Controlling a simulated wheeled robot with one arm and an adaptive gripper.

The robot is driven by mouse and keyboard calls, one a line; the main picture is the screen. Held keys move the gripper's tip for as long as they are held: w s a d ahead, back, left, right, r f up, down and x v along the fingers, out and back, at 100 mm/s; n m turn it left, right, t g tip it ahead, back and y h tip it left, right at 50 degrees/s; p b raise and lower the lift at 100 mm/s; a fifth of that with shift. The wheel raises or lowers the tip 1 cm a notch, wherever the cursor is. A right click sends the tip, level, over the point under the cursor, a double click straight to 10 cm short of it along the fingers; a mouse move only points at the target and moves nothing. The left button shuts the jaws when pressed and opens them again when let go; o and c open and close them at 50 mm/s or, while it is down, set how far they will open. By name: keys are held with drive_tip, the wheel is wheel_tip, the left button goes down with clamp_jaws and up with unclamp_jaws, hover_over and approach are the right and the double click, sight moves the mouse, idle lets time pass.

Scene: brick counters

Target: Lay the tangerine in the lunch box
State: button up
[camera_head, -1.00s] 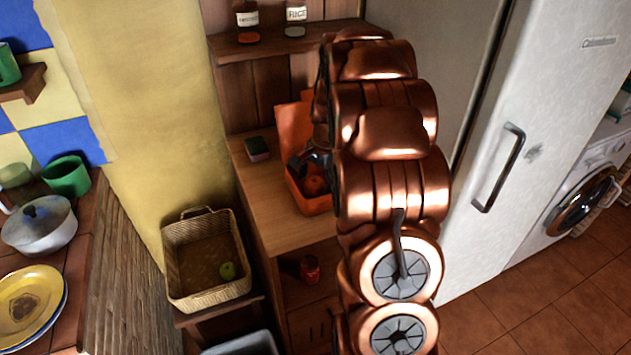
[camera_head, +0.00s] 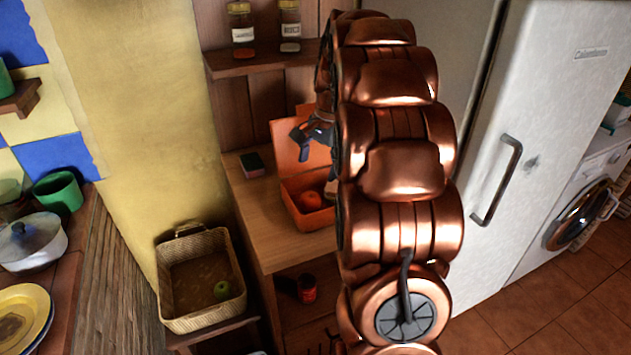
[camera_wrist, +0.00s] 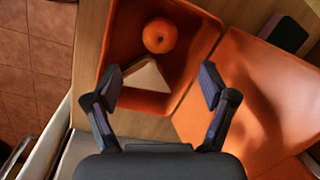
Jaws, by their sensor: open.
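The tangerine (camera_wrist: 160,35) lies in the orange lunch box (camera_wrist: 182,92), near one end of it, beside a pale triangular sandwich-like wedge (camera_wrist: 148,77). In the head view the tangerine (camera_head: 311,200) shows inside the lunch box (camera_head: 296,217), whose lid stands open behind it. My gripper (camera_wrist: 157,90) is open and empty, above the box and apart from the tangerine. In the head view my gripper (camera_head: 303,142) is in front of the raised lid, and my arm hides the right part of the box.
A sponge (camera_head: 252,165) lies on the wooden counter left of the box. A shelf (camera_head: 262,62) with two jars is above. A fridge (camera_head: 545,100) stands right.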

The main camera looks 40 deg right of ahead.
drive_tip(key=s+a+n+g, duration=0.1)
drive_tip(key=s+a+n, duration=0.35)
drive_tip(key=a, duration=0.35)
drive_tip(key=s+a+n+g, duration=0.1)
drive_tip(key=s+a+n, duration=0.2)
drive_tip(key=s+a, duration=0.45)
drive_tip(key=s+a+f+n, duration=0.2)
drive_tip(key=s+a+n, duration=0.2)
drive_tip(key=s, duration=0.4)
drive_tip(key=s+a+f+n+g+h, duration=0.1)
drive_tip(key=s+a+f+n, duration=0.2)
drive_tip(key=s+a, duration=0.3)
drive_tip(key=s+n, duration=0.1)
drive_tip(key=s, duration=0.2)
drive_tip(key=shift+s+f, duration=0.2)
drive_tip(key=shift+s, duration=0.1)
drive_tip(key=shift+r, duration=0.1)
wheel_tip(320, 180, up, 4)
drive_tip(key=p, duration=0.4)
